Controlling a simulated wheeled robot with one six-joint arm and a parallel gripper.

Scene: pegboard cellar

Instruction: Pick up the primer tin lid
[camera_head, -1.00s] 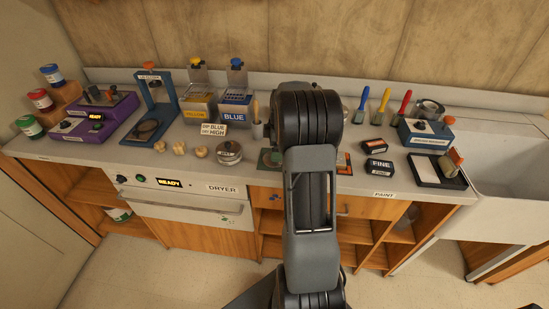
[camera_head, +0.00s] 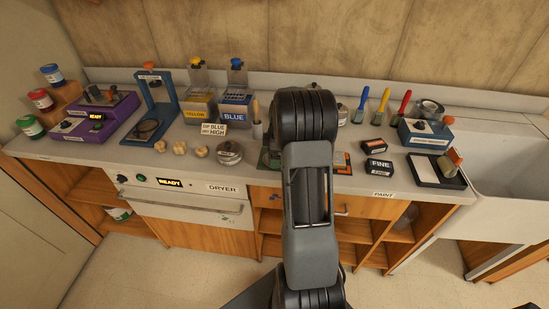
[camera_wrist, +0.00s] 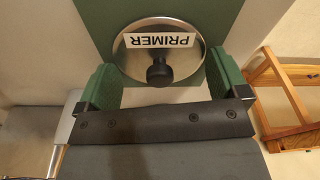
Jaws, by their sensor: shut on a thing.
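The primer tin lid (camera_wrist: 186,60) is a round, shiny metal disc with a white PRIMER label and a black knob. In the wrist view it lies between the two green-padded fingers of my gripper (camera_wrist: 162,72), which is shut on its sides. The label reads upside down there. A green surface (camera_wrist: 215,15) shows behind the lid. In the head view my arm hides the gripper and the lid. I cannot tell whether the lid is clear of what is under it.
A round tin (camera_head: 229,153) and several pale knobs (camera_head: 180,148) stand left of my arm. Dark FINE blocks (camera_head: 378,167) and a tray with a roller (camera_head: 425,167) are on the right, before the sink (camera_head: 515,165). A dryer (camera_head: 185,205) is below the counter.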

